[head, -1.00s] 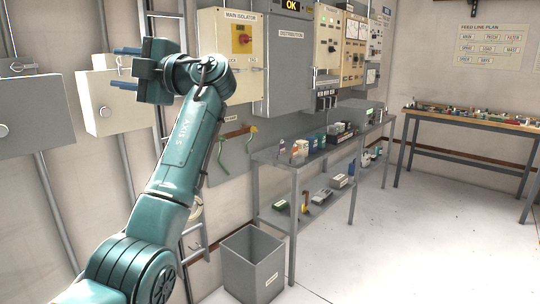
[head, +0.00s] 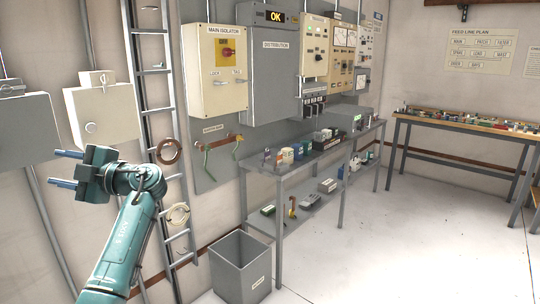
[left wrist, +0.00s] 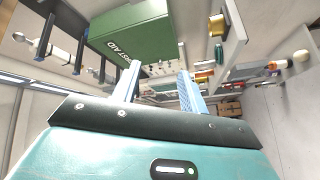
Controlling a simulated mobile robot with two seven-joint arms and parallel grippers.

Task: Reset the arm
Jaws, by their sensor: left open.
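My left gripper (head: 68,169) is at the lower left of the head view, in front of the wall and left of the ladder. Its two blue fingers point left and stand apart with nothing between them. The left wrist view shows the same fingers (left wrist: 157,88) spread and empty. A green first aid box (left wrist: 130,36) shows beyond them there. My teal left arm comes up from the bottom of the head view. My right gripper is in neither view.
A beige wall box (head: 103,115) and a ladder (head: 150,70) are near the arm. The main isolator (head: 222,90) and the grey distribution cabinet (head: 277,75) hang on the wall. A grey bin (head: 240,268) and a metal shelf table (head: 330,152) stand right. The floor at right is clear.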

